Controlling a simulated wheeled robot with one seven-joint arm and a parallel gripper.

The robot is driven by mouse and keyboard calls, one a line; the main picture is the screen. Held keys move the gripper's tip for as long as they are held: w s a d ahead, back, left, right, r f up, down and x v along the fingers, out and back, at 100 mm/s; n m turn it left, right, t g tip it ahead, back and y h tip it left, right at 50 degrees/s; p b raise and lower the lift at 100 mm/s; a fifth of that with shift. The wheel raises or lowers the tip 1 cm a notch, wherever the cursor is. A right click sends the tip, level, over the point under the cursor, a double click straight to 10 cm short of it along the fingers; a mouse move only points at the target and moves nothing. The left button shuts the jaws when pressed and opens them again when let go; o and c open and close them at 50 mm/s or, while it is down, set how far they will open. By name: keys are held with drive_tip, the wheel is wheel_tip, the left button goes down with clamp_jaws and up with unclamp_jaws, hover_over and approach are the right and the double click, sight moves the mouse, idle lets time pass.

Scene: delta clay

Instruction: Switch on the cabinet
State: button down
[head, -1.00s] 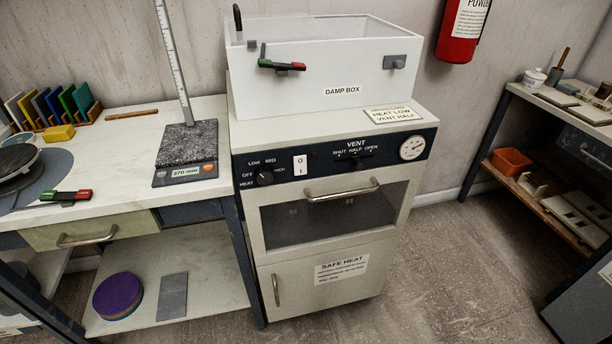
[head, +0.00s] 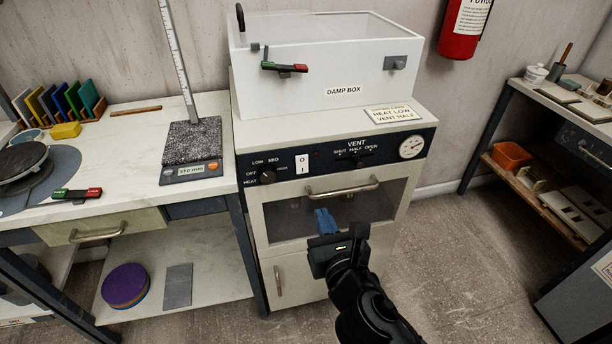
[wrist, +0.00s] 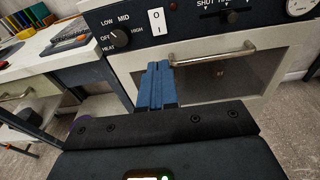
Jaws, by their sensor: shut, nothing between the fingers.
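The white cabinet (head: 283,222) stands in the middle of the head view, with a dark control panel across its top front. Its white rocker switch (head: 302,164), marked O and I, sits between the heat knob (head: 267,177) and the vent slider (head: 352,162). The switch also shows in the wrist view (wrist: 157,21). My gripper (head: 325,218) is in front of the cabinet's window door, below the panel. Its blue fingers (wrist: 156,84) are shut with nothing between them, pointing toward the panel below the switch and apart from it.
A door handle (head: 341,189) crosses the front just below the panel, close to my fingers. The damp box (head: 300,101) sits on top. A workbench (head: 120,190) adjoins at left; shelving (head: 545,170) stands at right. Floor between is clear.

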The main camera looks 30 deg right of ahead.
drive_tip(key=shift+w, duration=0.2)
approach(303, 171)
drive_tip(key=x, duration=0.7)
drive_tip(key=shift+p, duration=0.4)
drive_tip(key=shift+w+f, duration=0.1)
idle(0.4)
